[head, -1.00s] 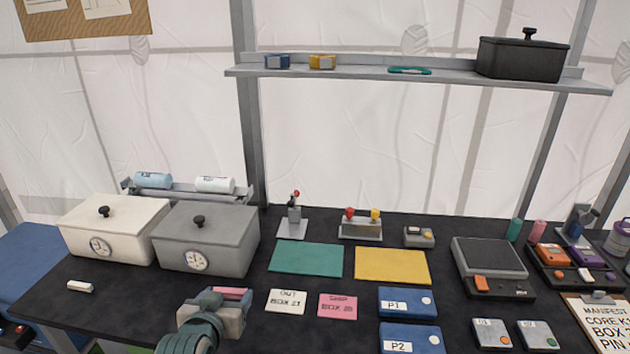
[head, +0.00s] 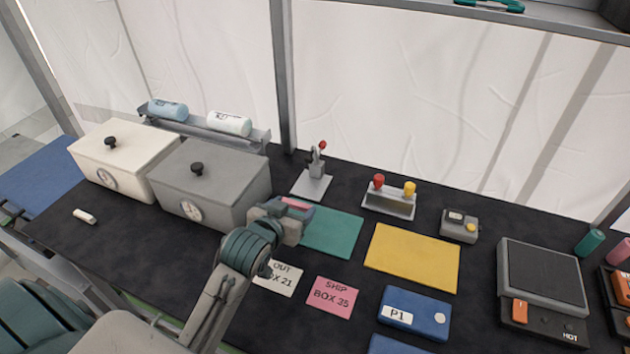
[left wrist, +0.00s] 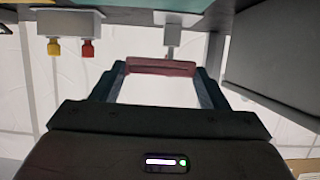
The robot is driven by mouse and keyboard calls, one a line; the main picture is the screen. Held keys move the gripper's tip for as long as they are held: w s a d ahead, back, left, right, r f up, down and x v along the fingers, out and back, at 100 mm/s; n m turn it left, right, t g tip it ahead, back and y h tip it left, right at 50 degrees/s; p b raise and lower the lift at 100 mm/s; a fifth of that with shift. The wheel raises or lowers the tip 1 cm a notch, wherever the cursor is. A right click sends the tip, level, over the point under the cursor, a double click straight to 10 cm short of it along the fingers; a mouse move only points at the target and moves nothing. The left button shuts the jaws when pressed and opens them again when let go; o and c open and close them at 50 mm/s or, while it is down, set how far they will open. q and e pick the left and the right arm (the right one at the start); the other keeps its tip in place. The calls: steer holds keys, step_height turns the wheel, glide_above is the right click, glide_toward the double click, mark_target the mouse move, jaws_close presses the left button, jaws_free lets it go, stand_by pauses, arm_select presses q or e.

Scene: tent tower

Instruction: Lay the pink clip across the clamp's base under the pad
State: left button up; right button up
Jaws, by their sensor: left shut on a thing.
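The pink clip (head: 297,204) is held crosswise between the fingertips of my left gripper (head: 292,212). It also shows in the left wrist view (left wrist: 160,67), spanning the two fingers. In the head view the gripper is above the table, in front of the grey box's right side and by the teal mat's left edge. The clamp (head: 317,167) stands upright behind it, with a flat grey base (head: 312,186) and a red-tipped lever. The clip is apart from the clamp. The clamp's pad is too small to make out. My right gripper is not in view.
The grey box (head: 225,180) stands left of the clamp. A stand with red and yellow knobs (head: 388,205) is to its right. The teal mat (head: 335,235) and yellow mat (head: 412,258) lie flat in front. The table between clamp and grey box is clear.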

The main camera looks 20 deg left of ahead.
arm_select(q)
steer(key=w+a+p, duration=0.1)
steer(key=w, duration=0.3)
steer(key=w+a+p, duration=0.1)
steer(key=w, duration=0.3)
steer(key=w+a+f+p, duration=0.1)
steer(key=w, duration=0.3)
steer(key=shift+w+a, duration=0.3)
steer(key=shift+w, duration=0.05)
steer(key=shift+f, duration=0.2)
step_height(320, 180, down, 3)
steer(key=shift+f+p, duration=0.1)
steer(key=shift+p, duration=0.8)
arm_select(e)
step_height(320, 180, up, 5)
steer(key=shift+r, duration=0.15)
arm_select(q)
steer(key=shift+f, duration=0.15)
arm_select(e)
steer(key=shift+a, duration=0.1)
